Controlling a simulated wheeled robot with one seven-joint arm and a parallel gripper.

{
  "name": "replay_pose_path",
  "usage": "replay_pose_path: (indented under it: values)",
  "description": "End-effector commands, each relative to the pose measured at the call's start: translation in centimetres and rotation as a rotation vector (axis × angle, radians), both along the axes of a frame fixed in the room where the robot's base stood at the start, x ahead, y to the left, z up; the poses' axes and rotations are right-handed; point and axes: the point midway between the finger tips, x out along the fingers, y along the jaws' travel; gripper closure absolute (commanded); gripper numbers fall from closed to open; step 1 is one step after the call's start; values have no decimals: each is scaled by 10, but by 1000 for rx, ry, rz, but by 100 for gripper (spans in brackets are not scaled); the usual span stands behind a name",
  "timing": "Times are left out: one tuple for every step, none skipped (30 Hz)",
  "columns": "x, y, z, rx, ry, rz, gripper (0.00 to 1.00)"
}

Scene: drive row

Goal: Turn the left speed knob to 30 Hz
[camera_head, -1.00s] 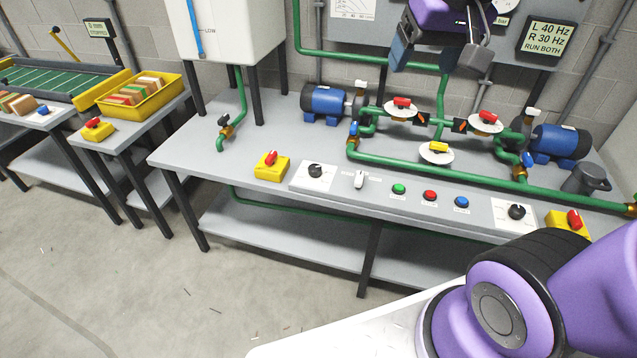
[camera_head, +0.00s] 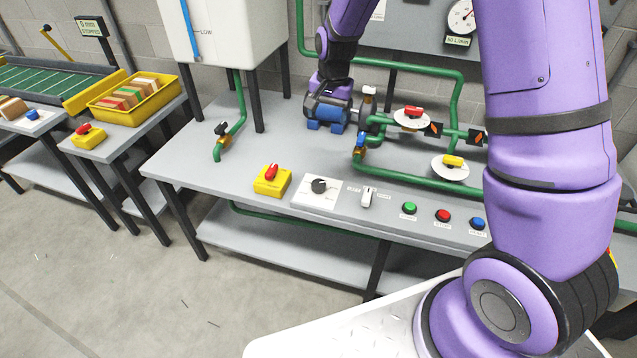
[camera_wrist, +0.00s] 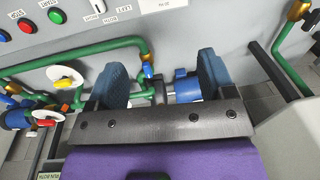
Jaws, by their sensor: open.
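The left speed knob (camera_head: 318,186) is a black dial on a white plate (camera_head: 331,201) at the table's front. Its setting is too small to read. My gripper hangs over the left blue motor in the head view, behind and above the knob. Its fingertips are hard to make out there. In the wrist view my gripper (camera_wrist: 161,82) has its two dark blue fingers wide apart, with nothing held between them. A plate edge (camera_wrist: 158,5) shows at the top of the wrist view, but the knob itself is out of frame.
A yellow box with a red switch (camera_head: 271,172) stands left of the knob. A toggle switch (camera_head: 368,197) and green (camera_head: 409,207), red (camera_head: 443,215) and blue (camera_head: 477,223) buttons lie to its right. Green pipes (camera_head: 430,183) run behind. My arm hides the right side.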

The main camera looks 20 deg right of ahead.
Motion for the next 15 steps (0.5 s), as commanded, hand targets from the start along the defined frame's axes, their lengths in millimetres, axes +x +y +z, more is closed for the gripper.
replay_pose_path:
  values:
    - [7, 2, -23, -3, 20, -19, 24]
    - [11, 4, -35, -4, 29, -33, 24]
    - [15, 6, -52, -7, 39, -49, 24]
    - [18, 7, -63, -8, 47, -63, 24]
    - [21, 8, -75, -10, 54, -75, 24]
    - [23, 9, -90, -13, 64, -91, 24]
    - [26, 10, -101, -15, 69, -102, 24]
    - [27, 11, -111, -17, 75, -112, 24]
    - [29, 12, -123, -20, 82, -127, 24]
    - [30, 13, -131, -21, 87, -136, 24]
    - [31, 13, -139, -23, 92, -144, 24]
    - [32, 14, -147, -25, 95, -154, 24]
    - [32, 14, -153, -26, 98, -159, 24]
    - [32, 14, -157, -27, 100, -164, 24]
    - [33, 14, -162, -28, 103, -169, 24]
